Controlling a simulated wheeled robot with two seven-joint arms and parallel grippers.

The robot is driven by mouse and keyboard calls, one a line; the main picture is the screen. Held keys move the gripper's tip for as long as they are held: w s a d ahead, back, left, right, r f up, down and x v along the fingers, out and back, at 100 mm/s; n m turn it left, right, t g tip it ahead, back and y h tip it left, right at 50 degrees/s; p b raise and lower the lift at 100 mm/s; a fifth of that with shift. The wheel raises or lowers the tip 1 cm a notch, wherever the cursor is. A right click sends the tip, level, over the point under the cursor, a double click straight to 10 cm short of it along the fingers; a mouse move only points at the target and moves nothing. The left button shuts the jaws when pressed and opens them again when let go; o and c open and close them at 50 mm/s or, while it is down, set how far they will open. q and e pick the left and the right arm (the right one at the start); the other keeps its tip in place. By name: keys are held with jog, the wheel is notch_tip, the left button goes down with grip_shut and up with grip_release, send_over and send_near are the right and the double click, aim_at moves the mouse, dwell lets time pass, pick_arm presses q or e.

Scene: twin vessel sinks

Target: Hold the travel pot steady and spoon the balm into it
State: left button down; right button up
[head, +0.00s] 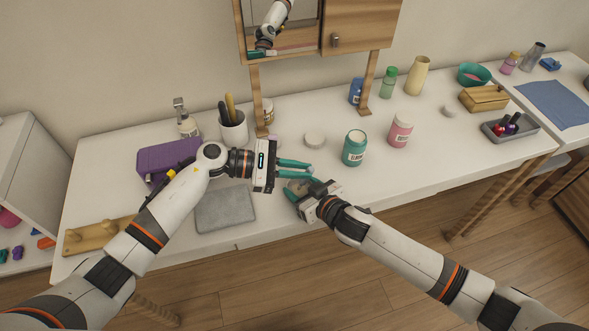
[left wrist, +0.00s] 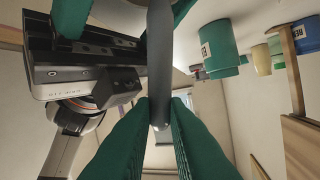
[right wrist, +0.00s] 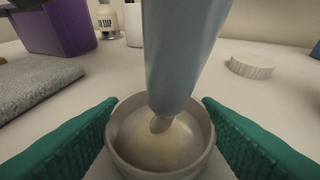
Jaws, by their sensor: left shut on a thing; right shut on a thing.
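The travel pot (right wrist: 112,138), a small round cream-coloured cup, stands between the green fingers of my right gripper (right wrist: 160,140), which are shut on its sides. In the head view the pot is largely hidden by my right gripper (head: 299,188). My left gripper (head: 309,167) is shut on a slim grey-blue spatula (left wrist: 160,60). In the right wrist view the spatula (right wrist: 182,50) comes down from above, its narrow tip inside the pot. The pot's floor looks pale yellow; I cannot tell how much is balm. An open teal jar (head: 354,152) with pale content stands behind the grippers.
A white lid (head: 315,140) lies left of the teal jar, and a pink jar (head: 399,130) stands right of it. A grey cloth (head: 225,209), a purple box (head: 165,158) and a white cup (head: 234,132) are at left. The counter's front right is clear.

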pick_arm(q)
jog(key=shift+w+d+f, duration=0.1)
jog(key=shift+w+d, duration=0.05)
jog(key=shift+d, duration=0.4)
pick_arm(e)
jog(key=shift+f, duration=0.1)
pick_arm(q)
jog(key=shift+a, duration=0.2)
jog(key=shift+s+a, duration=0.2)
jog(key=shift+a, duration=0.3)
jog(key=shift+s+a, duration=0.2)
jog(key=shift+a, duration=0.3)
jog(key=shift+d, duration=0.2)
jog(key=shift+w+d, duration=0.2)
jog(key=shift+d, duration=0.3)
jog(key=shift+w+d, duration=0.2)
jog(key=shift+d, duration=0.3)
jog(key=shift+r, duration=0.25)
notch_tip(320, 180, up, 7)
jog(key=shift+f, duration=0.15)
